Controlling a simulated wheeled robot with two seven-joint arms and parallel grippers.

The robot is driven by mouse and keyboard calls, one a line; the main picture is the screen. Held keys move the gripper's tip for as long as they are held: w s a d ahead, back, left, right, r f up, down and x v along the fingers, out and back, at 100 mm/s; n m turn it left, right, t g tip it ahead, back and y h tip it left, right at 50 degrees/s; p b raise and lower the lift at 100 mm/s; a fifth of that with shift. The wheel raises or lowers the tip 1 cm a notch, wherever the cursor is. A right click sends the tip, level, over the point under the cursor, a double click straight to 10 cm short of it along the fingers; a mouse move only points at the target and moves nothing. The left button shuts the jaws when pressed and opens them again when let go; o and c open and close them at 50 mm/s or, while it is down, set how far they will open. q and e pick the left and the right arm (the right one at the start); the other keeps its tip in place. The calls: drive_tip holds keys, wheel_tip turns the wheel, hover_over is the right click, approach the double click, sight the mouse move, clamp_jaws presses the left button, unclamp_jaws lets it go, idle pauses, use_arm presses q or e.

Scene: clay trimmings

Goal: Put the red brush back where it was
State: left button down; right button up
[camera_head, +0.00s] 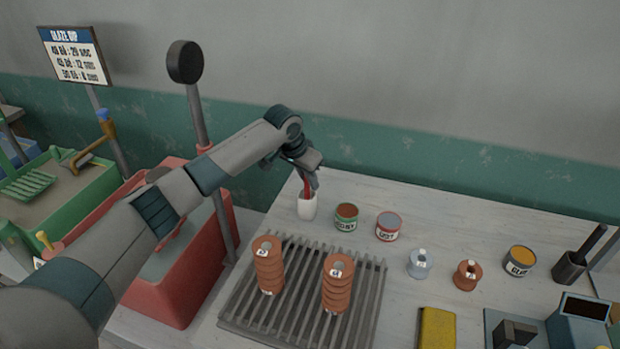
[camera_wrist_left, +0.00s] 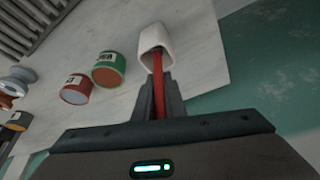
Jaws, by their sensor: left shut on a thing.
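The red brush (camera_head: 306,189) is held in my left gripper (camera_head: 311,180), which is shut on its handle. It also shows in the left wrist view (camera_wrist_left: 158,100), running from between the fingers (camera_wrist_left: 160,95) to the mouth of the white cup (camera_wrist_left: 153,40). The white cup (camera_head: 307,209) stands near the back left corner of the table, directly below the gripper. The lower end of the brush is at or inside the cup's opening and is hidden there. My right gripper is not in view.
A green-labelled can (camera_head: 346,217) and a red-labelled can (camera_head: 388,227) stand just right of the cup. A slatted rack (camera_head: 301,306) with two stacks of brown rings lies in front. A dark post (camera_head: 203,130) and red bin (camera_head: 180,290) are left.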

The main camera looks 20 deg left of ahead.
use_arm(q)
drive_tip(key=shift+f, duration=0.15)
drive_tip(key=c, duration=1.8)
unclamp_jaws()
drive_tip(key=shift+b+v, duration=1.6)
drive_tip(key=shift+v, duration=4.55)
drive_tip(key=shift+w+d, duration=0.1)
drive_tip(key=shift+d, duration=0.05)
